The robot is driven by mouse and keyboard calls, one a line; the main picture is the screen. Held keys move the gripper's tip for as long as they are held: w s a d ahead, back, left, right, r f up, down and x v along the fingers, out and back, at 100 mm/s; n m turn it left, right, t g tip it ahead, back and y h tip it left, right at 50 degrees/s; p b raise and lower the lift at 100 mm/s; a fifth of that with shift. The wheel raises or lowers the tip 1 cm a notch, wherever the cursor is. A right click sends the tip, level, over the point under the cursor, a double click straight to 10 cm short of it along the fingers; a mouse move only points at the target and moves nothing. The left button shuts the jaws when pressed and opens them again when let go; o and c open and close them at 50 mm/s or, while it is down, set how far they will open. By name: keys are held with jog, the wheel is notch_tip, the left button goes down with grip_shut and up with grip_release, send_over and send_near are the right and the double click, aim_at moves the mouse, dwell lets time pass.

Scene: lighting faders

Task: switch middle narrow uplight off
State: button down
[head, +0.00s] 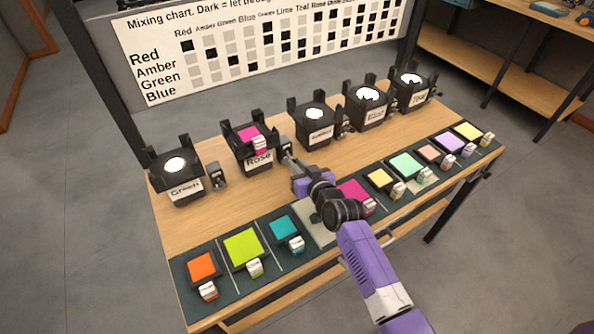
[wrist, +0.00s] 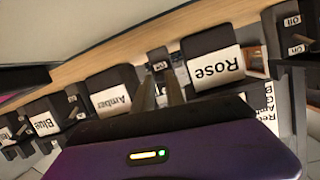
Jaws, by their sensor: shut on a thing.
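Five black uplights stand in a row: Green (head: 178,175), Rose (head: 252,142), one with a small label (head: 314,122) that reads Amber in the wrist view (wrist: 112,92), Blue (head: 368,103) and Teal (head: 410,90). All but Rose show bright white tops; Rose has a magenta filter (head: 248,134) over it. A small switch box stands at the right of each. My gripper (head: 290,162) is at the switch (head: 284,147) between Rose and Amber, shut on it. The wrist view shows the fingers (wrist: 160,96) at this switch (wrist: 158,60); its lever is hidden.
Coloured filter tiles with tabs, such as orange (head: 202,266) and teal (head: 284,228), lie on a dark strip (head: 190,290) along the table's front. A mixing chart (head: 270,45) stands behind. Bare wood (head: 225,215) lies between lamps and strip.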

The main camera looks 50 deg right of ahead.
dwell(0.3)
jog(key=c, duration=1.4)
grip_release()
jog(key=shift+o, duration=0.2)
jog(key=shift+v, duration=3.9)
